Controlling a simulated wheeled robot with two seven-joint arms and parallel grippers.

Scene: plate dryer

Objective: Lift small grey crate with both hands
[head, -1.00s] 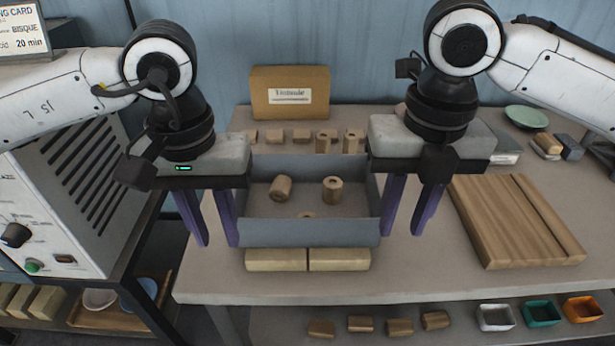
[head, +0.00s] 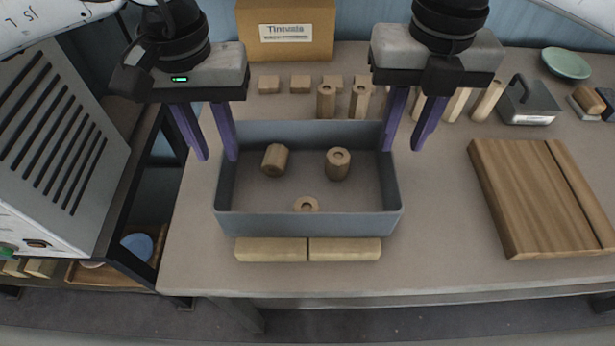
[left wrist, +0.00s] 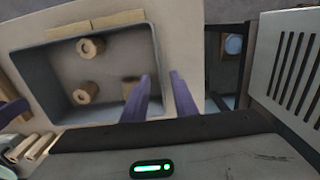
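The small grey crate (head: 310,224) stands level on the table, open at the top, with several brown cylindrical pieces (head: 338,163) inside. My left gripper (head: 217,157) is open and empty, pointing down at the crate's left wall towards its far corner. In the left wrist view, its fingers (left wrist: 159,76) appear on either side of the crate rim (left wrist: 157,60). My right gripper (head: 402,150) is open and empty at the far end of the crate's right wall, one finger near the rim. I cannot tell whether any finger touches the crate.
Two pale bars (head: 308,249) lie along the crate's front. Wooden blocks and cylinders (head: 326,100) and a cardboard box (head: 283,28) are behind it. A vented grey unit (head: 50,150) stands left.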

